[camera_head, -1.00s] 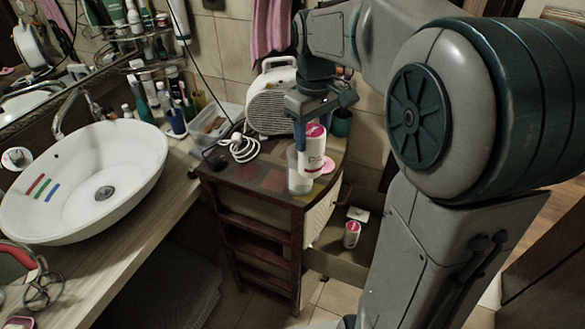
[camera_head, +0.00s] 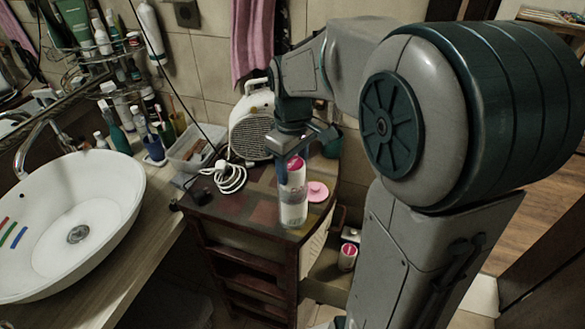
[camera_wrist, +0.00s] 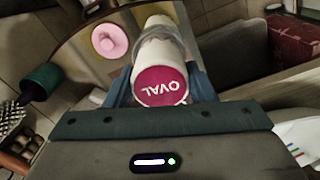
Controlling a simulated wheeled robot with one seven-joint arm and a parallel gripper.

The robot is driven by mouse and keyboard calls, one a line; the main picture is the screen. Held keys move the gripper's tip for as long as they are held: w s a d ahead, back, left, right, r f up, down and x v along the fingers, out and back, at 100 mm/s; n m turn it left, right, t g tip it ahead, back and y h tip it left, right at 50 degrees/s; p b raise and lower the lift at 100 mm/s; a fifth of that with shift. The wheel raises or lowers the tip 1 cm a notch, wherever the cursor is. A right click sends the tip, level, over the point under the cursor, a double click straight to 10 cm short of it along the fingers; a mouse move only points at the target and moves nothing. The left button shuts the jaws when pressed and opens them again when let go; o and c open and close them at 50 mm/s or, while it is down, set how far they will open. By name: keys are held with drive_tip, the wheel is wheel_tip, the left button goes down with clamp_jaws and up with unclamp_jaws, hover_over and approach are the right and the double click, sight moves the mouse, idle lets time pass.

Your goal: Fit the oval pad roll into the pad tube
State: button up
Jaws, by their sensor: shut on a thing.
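The oval pad roll (camera_head: 294,176) is white with a pink end, marked OVAL in the wrist view (camera_wrist: 162,84). My gripper (camera_head: 289,163) is shut on its upper part, a blue finger on either side in the wrist view (camera_wrist: 161,76). The clear pad tube (camera_head: 294,213) stands upright on the cabinet top, directly below my gripper. The roll's lower part appears to be inside the tube, its upper part standing out above the rim. The tube's rim also shows around the roll in the wrist view (camera_wrist: 158,37). How deep the roll sits is hard to tell.
A pink lid (camera_head: 317,191) lies on the cabinet top (camera_head: 232,212) right of the tube. A white heater (camera_head: 252,125), a coiled white cable (camera_head: 229,178) and a dark green cup (camera_head: 332,145) stand behind. Another pink-ended roll (camera_head: 347,257) stands in the open drawer below.

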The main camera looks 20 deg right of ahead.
drive_tip(key=shift+f, duration=0.7)
drive_tip(key=shift+f+b, duration=0.45)
drive_tip(key=shift+f, duration=0.15)
drive_tip(key=o, duration=1.2)
